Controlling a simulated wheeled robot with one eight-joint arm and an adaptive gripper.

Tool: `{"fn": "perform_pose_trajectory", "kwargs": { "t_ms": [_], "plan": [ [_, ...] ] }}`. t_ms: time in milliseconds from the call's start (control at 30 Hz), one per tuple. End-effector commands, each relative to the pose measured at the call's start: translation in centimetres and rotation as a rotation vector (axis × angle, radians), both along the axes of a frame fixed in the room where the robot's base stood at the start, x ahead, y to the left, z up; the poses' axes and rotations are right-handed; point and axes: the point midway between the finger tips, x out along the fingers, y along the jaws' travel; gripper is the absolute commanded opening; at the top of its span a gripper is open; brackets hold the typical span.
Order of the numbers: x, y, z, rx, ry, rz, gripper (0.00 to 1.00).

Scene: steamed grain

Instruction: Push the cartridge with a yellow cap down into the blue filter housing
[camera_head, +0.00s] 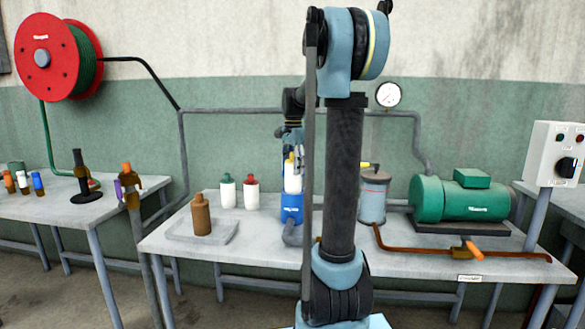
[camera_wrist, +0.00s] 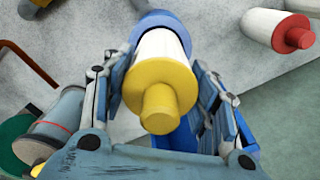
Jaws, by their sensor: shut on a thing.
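The white cartridge with a yellow cap (camera_wrist: 158,90) is between the fingers of my gripper (camera_wrist: 160,88) in the wrist view. My gripper is shut on it, with one finger on each side. The blue filter housing (camera_wrist: 150,20) shows around and beyond the cartridge's far end. In the head view the cartridge (camera_head: 292,182) stands upright at the top of the blue housing (camera_head: 291,208), its white body showing above the rim. How deep it sits inside cannot be told. My arm hides part of the scene to the right of the housing.
A green-capped cartridge (camera_head: 227,191) and a red-capped one (camera_head: 251,191) stand left of the housing. A brown bottle-like cartridge (camera_head: 201,214) stands on a grey tray (camera_head: 215,236). A grey canister (camera_head: 374,196) and a green pump (camera_head: 462,198) stand to the right.

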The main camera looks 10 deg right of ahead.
Motion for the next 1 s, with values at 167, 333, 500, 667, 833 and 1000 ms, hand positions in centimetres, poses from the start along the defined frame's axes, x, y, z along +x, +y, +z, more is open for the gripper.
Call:
{"fn": "perform_pose_trajectory", "kwargs": {
  "t_ms": [167,333,500,667,833,1000],
  "plan": [
    [0.0,0.0,-0.4,0.000,0.000,0.000,0.24],
    [0.0,0.0,-0.9,0.000,0.000,0.000,0.24],
    [0.0,0.0,-1.3,0.000,0.000,0.000,0.24],
    [0.0,0.0,-1.6,0.000,0.000,0.000,0.24],
    [0.0,0.0,-2.1,0.000,0.000,0.000,0.24],
    [0.0,0.0,-2.5,0.000,0.000,0.000,0.24]
  ]
}}
